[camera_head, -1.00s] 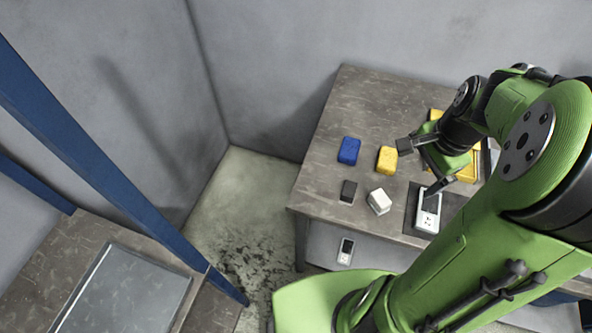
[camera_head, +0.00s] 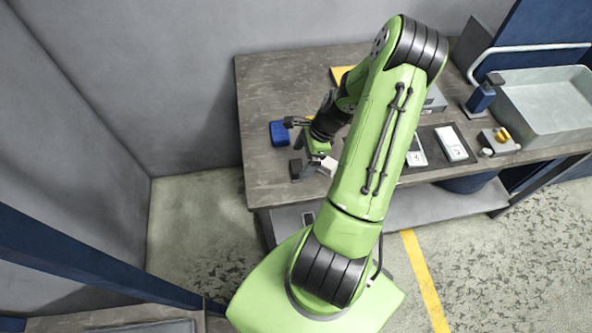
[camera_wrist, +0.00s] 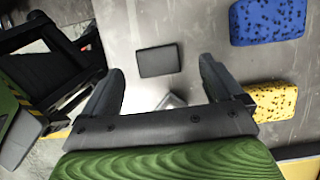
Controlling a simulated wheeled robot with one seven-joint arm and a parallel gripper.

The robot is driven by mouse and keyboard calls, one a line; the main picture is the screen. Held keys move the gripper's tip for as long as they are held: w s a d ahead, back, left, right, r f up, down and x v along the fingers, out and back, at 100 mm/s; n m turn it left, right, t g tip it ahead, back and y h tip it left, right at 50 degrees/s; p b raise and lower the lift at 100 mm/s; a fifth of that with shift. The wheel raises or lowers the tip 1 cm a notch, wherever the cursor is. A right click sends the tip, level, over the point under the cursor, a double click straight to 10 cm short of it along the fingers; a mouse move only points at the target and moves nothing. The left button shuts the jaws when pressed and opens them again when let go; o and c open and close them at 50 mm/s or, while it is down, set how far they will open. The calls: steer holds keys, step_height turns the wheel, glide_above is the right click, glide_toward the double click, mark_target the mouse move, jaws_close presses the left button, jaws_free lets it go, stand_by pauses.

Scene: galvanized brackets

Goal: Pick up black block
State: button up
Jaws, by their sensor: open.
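The black block (camera_wrist: 158,60) lies flat on the grey table in the wrist view, just beyond and between my fingertips. It also shows in the head view (camera_head: 296,168), near the table's left front corner. My gripper (camera_wrist: 161,76) is open and empty, with one finger to each side of the block's line and apart from it. In the head view my gripper (camera_head: 297,146) hangs over the table close to the block. How high it is above the table is hard to tell.
A blue sponge (camera_head: 279,133) lies behind the block. A grey sink (camera_head: 545,110) is at the table's right.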

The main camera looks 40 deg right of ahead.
mark_target(298, 166)
steer(key=x, duration=0.5)
steer(key=shift+s, duration=0.1)
steer(key=c, duration=1.1)
step_height(298, 166, up, 10)
steer(key=shift+r+p, duration=0.1)
steer(key=shift+p, duration=0.4)
steer(key=shift+c, duration=0.2)
steer(key=o, duration=0.5)
steer(key=c, duration=0.4)
